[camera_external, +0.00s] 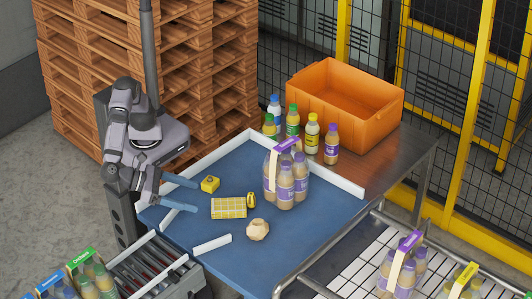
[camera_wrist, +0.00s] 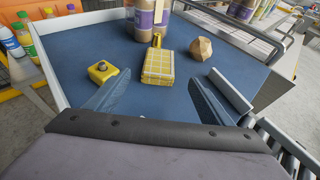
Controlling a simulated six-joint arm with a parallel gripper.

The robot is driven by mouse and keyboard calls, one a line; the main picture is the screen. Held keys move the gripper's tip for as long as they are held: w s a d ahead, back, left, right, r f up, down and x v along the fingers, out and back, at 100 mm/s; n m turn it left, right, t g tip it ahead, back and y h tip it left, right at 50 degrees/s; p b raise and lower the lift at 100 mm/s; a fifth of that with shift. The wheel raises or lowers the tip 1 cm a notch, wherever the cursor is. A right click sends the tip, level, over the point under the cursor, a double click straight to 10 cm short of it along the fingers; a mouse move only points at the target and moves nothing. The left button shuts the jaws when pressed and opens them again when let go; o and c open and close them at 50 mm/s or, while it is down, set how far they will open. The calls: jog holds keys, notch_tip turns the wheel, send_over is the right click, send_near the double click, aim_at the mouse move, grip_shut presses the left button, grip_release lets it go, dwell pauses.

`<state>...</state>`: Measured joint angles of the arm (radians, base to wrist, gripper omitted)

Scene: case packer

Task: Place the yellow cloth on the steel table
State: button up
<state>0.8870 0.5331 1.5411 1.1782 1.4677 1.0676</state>
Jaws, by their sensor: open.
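The yellow checkered cloth (camera_external: 229,208) lies folded flat on the blue table surface (camera_external: 187,230). It also shows ahead of my gripper in the wrist view (camera_wrist: 158,68). My gripper (camera_external: 197,196) is open and empty, with blue-grey fingers. It is left of the cloth in the external view, apart from it. In the wrist view the fingers (camera_wrist: 157,88) point toward the cloth, one on each side of its line. The steel table (camera_external: 392,160) is at the back right, beyond a low white rail, bearing an orange crate and several bottles.
A yellow box-like object (camera_external: 210,184), a small yellow item (camera_external: 251,201) and a crumpled tan ball (camera_external: 257,230) lie around the cloth. A bottle pack with a purple handle (camera_external: 286,181) stands behind. The orange crate (camera_external: 370,130) occupies much of the steel table; its right front is bare.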

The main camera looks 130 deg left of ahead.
aim_at(223, 205)
jog(key=x, duration=0.4)
jog(key=shift+s+a+f+b, duration=0.1)
jog(key=shift+a+f+b, duration=0.1)
jog(key=shift+f+b, duration=0.15)
jog(key=shift+w+a+p, duration=0.25)
jog(key=shift+p, duration=0.1)
jog(key=shift+w+a+f, duration=0.3)
jog(key=shift+w+a, duration=0.1)
jog(key=shift+w, duration=0.1)
jog(key=shift+w+a+p, duration=0.3)
jog(key=shift+p, duration=0.35)
jog(key=p+x, duration=0.1)
jog(key=x, duration=0.2)
jog(key=shift+w+p, duration=0.15)
jog(key=shift+p, duration=0.2)
jog(key=shift+w+a+f, duration=0.25)
jog(key=shift+w+f, duration=0.05)
jog(key=shift+f, duration=0.05)
jog(key=shift+c, duration=0.6)
jog(key=c, duration=1.1)
